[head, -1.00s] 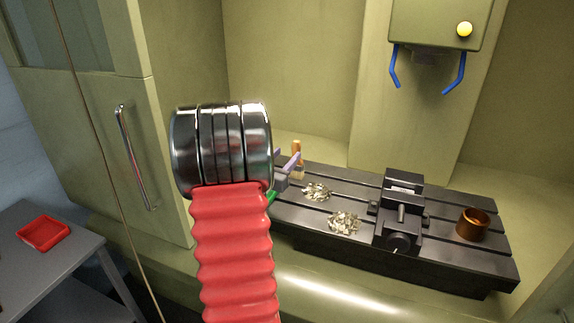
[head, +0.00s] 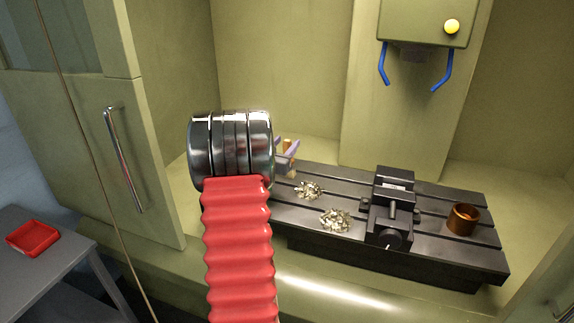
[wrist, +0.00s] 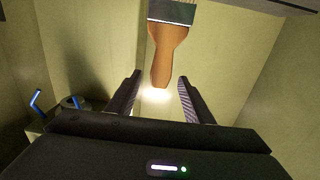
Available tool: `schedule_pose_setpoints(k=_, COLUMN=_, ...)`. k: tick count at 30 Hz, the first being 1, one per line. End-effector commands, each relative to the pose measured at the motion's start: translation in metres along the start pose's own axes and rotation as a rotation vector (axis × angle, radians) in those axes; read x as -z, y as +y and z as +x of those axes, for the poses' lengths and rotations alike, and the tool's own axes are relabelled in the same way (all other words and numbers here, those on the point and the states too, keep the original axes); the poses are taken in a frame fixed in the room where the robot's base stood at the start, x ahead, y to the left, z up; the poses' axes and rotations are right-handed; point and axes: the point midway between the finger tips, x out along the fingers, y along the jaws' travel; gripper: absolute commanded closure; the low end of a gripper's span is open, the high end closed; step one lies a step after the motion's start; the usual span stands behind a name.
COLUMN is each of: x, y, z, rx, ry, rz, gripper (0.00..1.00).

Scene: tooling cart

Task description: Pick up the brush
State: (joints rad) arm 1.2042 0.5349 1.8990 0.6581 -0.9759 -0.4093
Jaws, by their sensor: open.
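The brush (wrist: 168,48) shows at the top middle of the wrist view, with an orange-brown handle pointing down toward my gripper and a metal ferrule with dark bristles at the top edge. My gripper (wrist: 159,78) is open and empty. The handle's end appears between the two fingertips, with a gap on both sides; I cannot tell how far beyond the fingers it lies. In the head view, my wrist hides most of my gripper (head: 287,158); a small tan part of the brush handle (head: 291,143) shows beside it.
A dark slotted table (head: 425,238) carries two chip piles (head: 335,220), a black vise (head: 393,210) and a copper-coloured cup (head: 463,219). A machine head (head: 425,22) with blue nozzles hangs above. A cabinet door (head: 150,170) is at left, and a red tray (head: 33,238) sits on a grey bench.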

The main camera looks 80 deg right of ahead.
Motion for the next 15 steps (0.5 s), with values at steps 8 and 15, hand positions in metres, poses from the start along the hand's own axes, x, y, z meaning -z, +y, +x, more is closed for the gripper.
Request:
schedule_pose_setpoints(k=8, x=0.0003, y=-0.0013, z=0.0022, rx=0.002, ry=0.0, rz=0.0, gripper=0.53)
schedule_pose_setpoints(k=15, x=-0.0007, y=-0.0007, z=0.0101, rx=0.001, ry=-0.001, rz=0.0, gripper=0.53)
